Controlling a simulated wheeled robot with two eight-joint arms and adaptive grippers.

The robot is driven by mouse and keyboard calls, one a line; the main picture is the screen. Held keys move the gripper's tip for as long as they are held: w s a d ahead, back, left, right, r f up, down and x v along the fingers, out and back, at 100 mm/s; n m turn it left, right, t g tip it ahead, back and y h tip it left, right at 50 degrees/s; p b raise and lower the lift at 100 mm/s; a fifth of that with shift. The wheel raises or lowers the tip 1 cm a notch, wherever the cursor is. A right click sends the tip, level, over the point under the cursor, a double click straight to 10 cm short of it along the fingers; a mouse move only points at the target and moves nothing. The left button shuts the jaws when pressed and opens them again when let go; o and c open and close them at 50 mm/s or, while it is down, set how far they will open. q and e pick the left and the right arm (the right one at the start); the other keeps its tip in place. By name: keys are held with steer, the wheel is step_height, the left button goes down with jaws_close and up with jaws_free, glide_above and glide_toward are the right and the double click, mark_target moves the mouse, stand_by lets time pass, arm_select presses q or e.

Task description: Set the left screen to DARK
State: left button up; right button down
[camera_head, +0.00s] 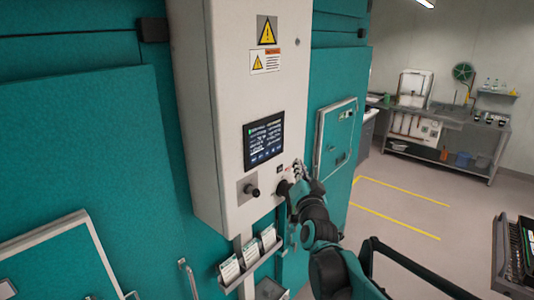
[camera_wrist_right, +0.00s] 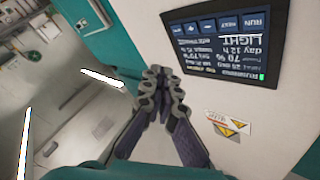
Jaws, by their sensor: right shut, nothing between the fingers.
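A dark screen (camera_head: 264,139) is set in the white control box (camera_head: 232,105) on the teal chamber. It also shows upside down in the right wrist view (camera_wrist_right: 222,45), where it reads LIGHT, day 12 h and 70 %. A row of blue buttons, with RUN and NEXT among them, lies along its edge. It is the only screen that I see. My right gripper (camera_head: 297,170) is at the box's right edge, right of and below the screen. In the right wrist view its fingers (camera_wrist_right: 163,78) are closed together and empty, apart from the screen. My left gripper is out of view.
A black knob (camera_head: 253,191) sits below the screen. Card holders (camera_head: 248,259) hang under the box. Warning labels (camera_head: 266,45) are above the screen. A teal hatch (camera_head: 336,137) is to the right. Open floor with yellow lines (camera_head: 400,205) lies beyond.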

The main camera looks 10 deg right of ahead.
mark_target(271, 150)
steer(key=shift+w+a+b, duration=0.15)
steer(key=shift+w+a, duration=0.75)
steer(key=shift+w, duration=0.25)
steer(key=shift+w+a+b, duration=0.1)
steer(key=shift+w+a, duration=0.75)
steer(key=shift+w, duration=0.3)
steer(key=shift+w+a+b, duration=0.15)
steer(key=shift+w+a, duration=0.75)
steer(key=shift+w, duration=0.25)
steer(key=shift+w+a, duration=0.1)
steer(key=shift+w+a, duration=0.2)
steer(key=shift+w, duration=0.05)
steer(key=shift+w+a, duration=0.2)
steer(key=shift+w, duration=0.05)
steer(key=shift+s+d, duration=0.5)
steer(key=shift+s, duration=0.15)
steer(key=shift+s+d, duration=0.75)
steer(key=shift+s, duration=0.2)
steer(key=shift+s+d, duration=0.75)
steer(key=shift+s, duration=0.2)
